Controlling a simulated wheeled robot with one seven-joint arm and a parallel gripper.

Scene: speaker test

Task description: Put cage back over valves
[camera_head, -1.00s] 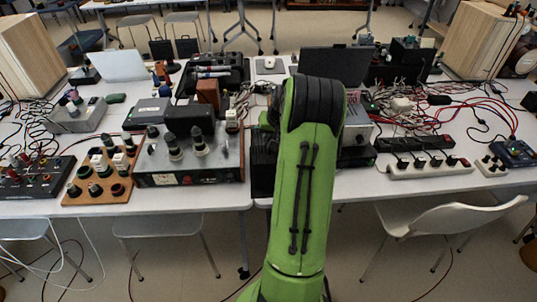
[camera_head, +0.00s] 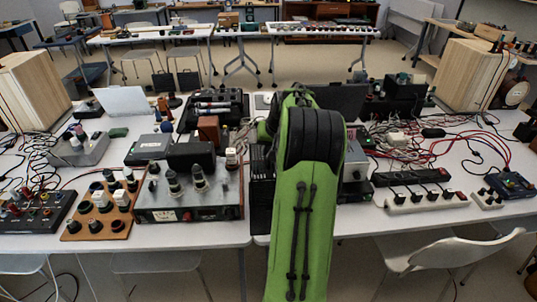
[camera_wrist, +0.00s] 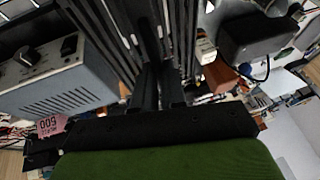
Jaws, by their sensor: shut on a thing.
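The valve amplifier (camera_head: 190,212) is a grey metal chassis on the table, left of my green arm. Its exposed valves (camera_head: 198,180) stand on top, in front of a black transformer cover (camera_head: 190,156). A black slatted thing, seemingly the cage (camera_head: 259,190), shows beside my arm, right of the amplifier. In the wrist view its dark slats (camera_wrist: 100,35) fill the upper middle. My gripper (camera_wrist: 158,55) is shut on it among these slats; the exact contact is dark and hard to see. My arm hides the gripper in the head view.
A grey box with a knob (camera_wrist: 55,80) and a pink tag (camera_wrist: 51,124) are close left in the wrist view. A wooden board of valves (camera_head: 101,222) stands left of the amplifier. Power strips (camera_head: 427,197) and cables lie right. A chair (camera_head: 450,250) stands at the front.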

